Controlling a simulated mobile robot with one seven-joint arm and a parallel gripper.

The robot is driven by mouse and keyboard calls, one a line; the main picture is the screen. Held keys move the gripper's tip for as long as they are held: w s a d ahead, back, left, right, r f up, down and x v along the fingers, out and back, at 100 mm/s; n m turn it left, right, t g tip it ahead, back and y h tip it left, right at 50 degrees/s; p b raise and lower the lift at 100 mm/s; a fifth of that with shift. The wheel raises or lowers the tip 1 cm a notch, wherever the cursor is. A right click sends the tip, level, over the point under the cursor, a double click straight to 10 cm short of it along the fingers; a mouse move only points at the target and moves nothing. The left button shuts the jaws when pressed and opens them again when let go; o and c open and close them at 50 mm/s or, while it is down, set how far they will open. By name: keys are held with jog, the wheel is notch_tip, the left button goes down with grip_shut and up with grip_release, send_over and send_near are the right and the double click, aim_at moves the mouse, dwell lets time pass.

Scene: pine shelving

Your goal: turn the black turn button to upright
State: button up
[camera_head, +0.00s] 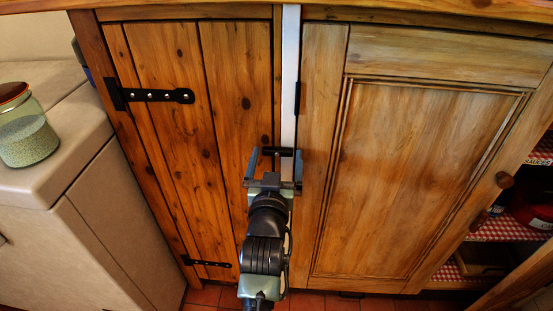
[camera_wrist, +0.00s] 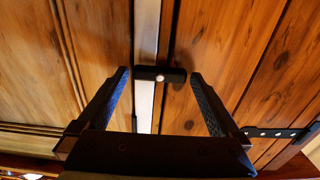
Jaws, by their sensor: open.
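The black turn button (camera_wrist: 160,74) lies level across the white strip (camera_wrist: 146,40) in the wrist view, with a pale round screw head near its middle. In the head view the turn button (camera_head: 279,151) is a small dark bar, partly hidden by my gripper (camera_head: 275,156). In the wrist view my gripper (camera_wrist: 159,77) is open, one finger beyond each end of the button. The left fingertip appears very close to the button's end; I cannot tell whether they touch. Nothing is held.
A plank door (camera_head: 170,60) with black strap hinges is left of the strip; a panelled door (camera_head: 430,180) with a round knob is right. A beige cabinet with a glass jar (camera_head: 27,135) stands far left. Open shelves with checked red lining (camera_head: 495,229) are far right.

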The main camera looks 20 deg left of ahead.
jog(key=shift+c, duration=0.3)
jog(key=c, duration=1.1)
jog(key=shift+n, duration=0.4)
jog(key=n+p, duration=0.2)
jog(key=n, duration=0.1)
jog(key=shift+r+n, duration=0.1)
jog(key=shift+n, duration=0.3)
jog(key=n+p, duration=0.1)
jog(key=n, duration=0.3)
jog(key=shift+n+p, duration=0.3)
jog(key=shift+p, duration=0.05)
jog(key=n+p, duration=0.1)
jog(key=n, duration=0.3)
jog(key=shift+f+n+p, duration=0.2)
jog(key=shift+n+p, duration=0.45)
jog(key=shift+n, duration=1.75)
